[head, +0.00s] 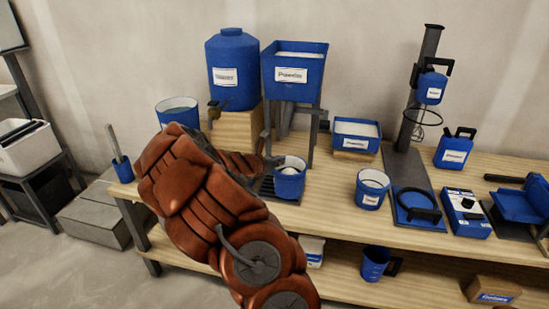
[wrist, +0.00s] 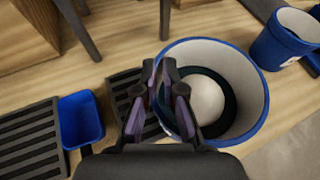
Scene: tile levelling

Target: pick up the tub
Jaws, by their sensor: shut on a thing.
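The tub is a round blue container with a pale inside. In the head view the tub (head: 289,184) is below the raised blue hopper, over or at a dark slatted grate (head: 264,188). In the wrist view the tub (wrist: 249,130) is close up, with a dark ring and a pale round mass inside. My gripper (wrist: 163,75) is shut on the tub's near-left wall, with its fingertips at the rim. In the head view my gripper (head: 268,161) is at the tub's left side, partly hidden by my arm. I cannot tell whether the tub is clear of the surface.
The labelled hopper (head: 294,74) stands on grey legs behind the tub. Another blue bucket (head: 371,190) is to the right on the bench (head: 330,212). A large blue tank (head: 233,75) stands on a wooden block at the left. A small blue box (wrist: 82,120) is left of my fingers.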

